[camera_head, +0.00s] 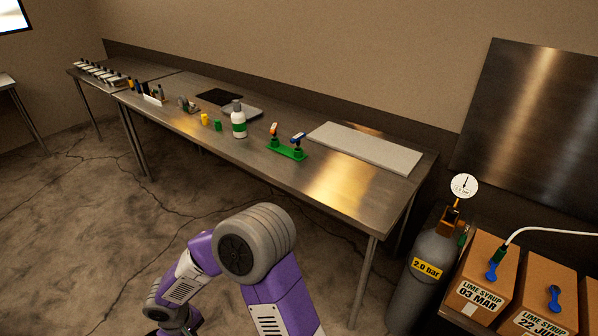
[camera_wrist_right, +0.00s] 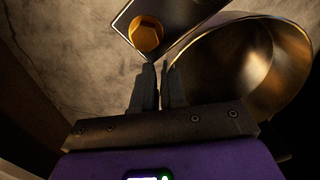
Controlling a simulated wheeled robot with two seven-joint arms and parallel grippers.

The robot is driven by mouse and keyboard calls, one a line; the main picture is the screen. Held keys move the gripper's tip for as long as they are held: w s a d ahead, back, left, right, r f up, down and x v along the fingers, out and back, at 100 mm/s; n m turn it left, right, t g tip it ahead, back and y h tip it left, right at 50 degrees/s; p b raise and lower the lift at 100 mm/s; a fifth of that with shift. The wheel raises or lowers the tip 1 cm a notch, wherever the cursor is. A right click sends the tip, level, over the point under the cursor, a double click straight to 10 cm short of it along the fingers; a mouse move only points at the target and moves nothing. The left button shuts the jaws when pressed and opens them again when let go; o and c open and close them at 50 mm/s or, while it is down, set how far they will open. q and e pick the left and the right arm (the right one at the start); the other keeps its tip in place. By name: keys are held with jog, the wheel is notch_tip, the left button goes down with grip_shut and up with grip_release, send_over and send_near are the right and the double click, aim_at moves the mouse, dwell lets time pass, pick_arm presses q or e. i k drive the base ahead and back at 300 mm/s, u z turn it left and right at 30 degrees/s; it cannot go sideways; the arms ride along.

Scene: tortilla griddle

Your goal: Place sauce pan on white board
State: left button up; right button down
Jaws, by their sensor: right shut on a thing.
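The white board (camera_head: 366,148) lies flat at the right end of the long steel table, with its top clear. In the right wrist view a shiny metal sauce pan (camera_wrist_right: 242,62) fills the upper right, its hollow inside showing. My right gripper (camera_wrist_right: 160,75) is shut on the pan at its near left edge; the exact contact is hard to see. The pan and the right gripper are not in the head view. My left gripper is not in view.
A green stand (camera_head: 287,153) is left of the board, and a white bottle (camera_head: 238,122) farther left. A gas cylinder (camera_head: 428,265) and cardboard boxes (camera_head: 482,278) stand at the right. The wrist view shows an orange piece (camera_wrist_right: 146,34) on a dark panel.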

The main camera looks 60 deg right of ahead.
aim_at(368, 151)
jog(key=z, duration=0.8)
jog(key=i, duration=0.9)
jog(key=z, duration=0.95)
